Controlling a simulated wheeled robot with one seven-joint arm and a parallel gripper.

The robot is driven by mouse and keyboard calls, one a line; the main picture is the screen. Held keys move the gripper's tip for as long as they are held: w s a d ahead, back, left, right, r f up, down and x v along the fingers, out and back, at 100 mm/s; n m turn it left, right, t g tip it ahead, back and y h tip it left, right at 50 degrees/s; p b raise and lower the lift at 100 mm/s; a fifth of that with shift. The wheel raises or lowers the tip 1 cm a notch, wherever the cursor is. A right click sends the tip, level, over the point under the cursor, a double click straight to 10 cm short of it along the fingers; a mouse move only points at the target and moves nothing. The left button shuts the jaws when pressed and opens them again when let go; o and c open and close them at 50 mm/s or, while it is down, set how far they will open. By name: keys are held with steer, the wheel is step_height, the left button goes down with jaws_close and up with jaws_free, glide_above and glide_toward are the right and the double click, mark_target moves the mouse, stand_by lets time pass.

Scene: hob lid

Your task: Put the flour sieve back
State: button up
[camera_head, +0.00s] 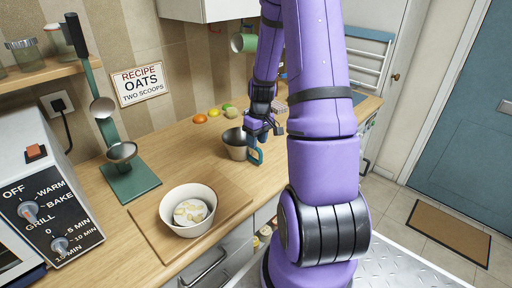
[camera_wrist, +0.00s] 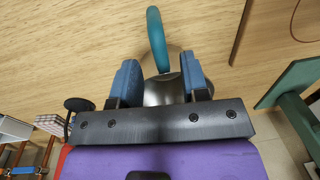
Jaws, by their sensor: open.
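The flour sieve seems to be the metal cup (camera_head: 235,147) with a teal handle on the wooden counter. It stands upright, with its handle on the right side. My gripper (camera_head: 262,138) is low over the counter, close to the handle. In the wrist view my gripper (camera_wrist: 160,78) is open, with its blue fingers on either side of the sieve's handle area. The teal handle (camera_wrist: 157,38) sticks out beyond the fingertips, and part of the metal cup (camera_wrist: 163,92) shows between the fingers. The wrist view does not show clearly whether a finger touches it.
A white bowl (camera_head: 188,209) with pale contents stands on a wooden board (camera_head: 226,205). A green stand (camera_head: 130,183) with metal utensils is behind it. An oven (camera_head: 40,215) is at left. Several small coloured fruits (camera_head: 213,112) lie near the wall.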

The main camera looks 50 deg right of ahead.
step_height(320, 180, up, 9)
steer(key=s+a+r+t+h, duration=0.2)
steer(key=s+a+r, duration=0.1)
steer(key=a+r, duration=1.1)
steer(key=s+a+r+t, duration=0.1)
steer(key=s+a+r, duration=0.2)
steer(key=s+a, duration=0.2)
steer(key=s+a+r+t, duration=0.1)
steer(key=s+a+r, duration=0.3)
steer(key=s+a, duration=0.2)
steer(key=shift+s+a+r+n+t+y, duration=0.3)
steer(key=shift+s+t+y, duration=0.1)
steer(key=shift+s, duration=0.7)
